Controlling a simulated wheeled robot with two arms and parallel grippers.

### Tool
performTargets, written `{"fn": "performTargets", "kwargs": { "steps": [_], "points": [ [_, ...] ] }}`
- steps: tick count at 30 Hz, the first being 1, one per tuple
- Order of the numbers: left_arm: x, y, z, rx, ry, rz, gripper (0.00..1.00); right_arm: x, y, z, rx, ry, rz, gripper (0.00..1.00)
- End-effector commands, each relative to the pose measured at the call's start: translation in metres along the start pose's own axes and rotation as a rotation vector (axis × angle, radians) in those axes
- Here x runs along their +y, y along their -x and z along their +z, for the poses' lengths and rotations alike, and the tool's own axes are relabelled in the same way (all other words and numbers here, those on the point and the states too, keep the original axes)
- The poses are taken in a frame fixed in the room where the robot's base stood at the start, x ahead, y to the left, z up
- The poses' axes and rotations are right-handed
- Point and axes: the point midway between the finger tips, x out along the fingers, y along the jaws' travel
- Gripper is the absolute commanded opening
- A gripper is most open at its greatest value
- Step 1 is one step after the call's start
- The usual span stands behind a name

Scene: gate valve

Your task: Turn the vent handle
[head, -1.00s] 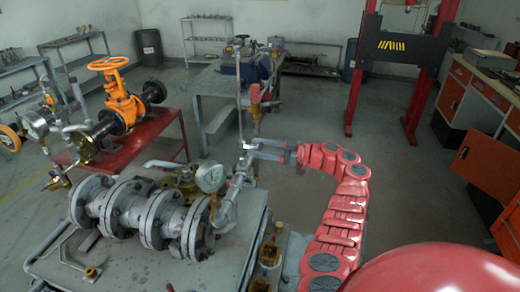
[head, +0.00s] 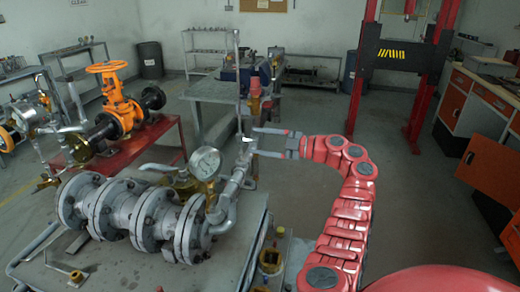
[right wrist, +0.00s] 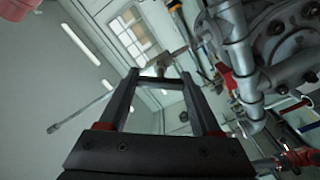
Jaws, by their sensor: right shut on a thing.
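The grey flanged gate valve (head: 135,215) lies on the bench in the front left of the head view. A silver pipe branch (head: 232,185) rises from its right end; the branch also shows in the wrist view (right wrist: 240,70). The small pale vent handle (head: 246,141) is at the top of this branch. My right gripper (head: 254,142) comes in from the right and is shut on the handle, a finger on either side of it. In the wrist view, a small grey piece (right wrist: 163,66) shows at the fingertips; its exact shape is unclear. My left gripper is out of view.
A round pressure gauge (head: 205,163) stands close left of the branch. A thin upright rod (head: 238,80) and a red-topped fitting (head: 255,88) are behind my gripper. An orange valve (head: 120,108) sits on a red table (head: 145,142). The floor right of the bench is clear.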

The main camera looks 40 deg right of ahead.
Motion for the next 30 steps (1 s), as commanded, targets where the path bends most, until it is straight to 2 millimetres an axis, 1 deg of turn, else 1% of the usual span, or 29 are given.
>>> {"fn": "performTargets", "kwargs": {
  "steps": [1,3,15,21,30],
  "points": [
    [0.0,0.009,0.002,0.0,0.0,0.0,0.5,-0.004,0.001,0.003,-0.001,0.044,0.0,0.09],
    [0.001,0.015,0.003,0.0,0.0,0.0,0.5,-0.004,0.001,0.004,-0.001,0.11,0.0,0.09],
    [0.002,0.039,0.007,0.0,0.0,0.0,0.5,-0.004,0.001,0.002,-0.002,0.421,-0.002,0.09],
    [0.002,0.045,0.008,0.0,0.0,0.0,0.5,-0.003,0.001,0.002,-0.001,0.511,-0.002,0.09],
    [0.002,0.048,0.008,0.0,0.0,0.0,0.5,-0.002,0.0,0.001,-0.001,0.562,-0.002,0.09]
  ]
}}
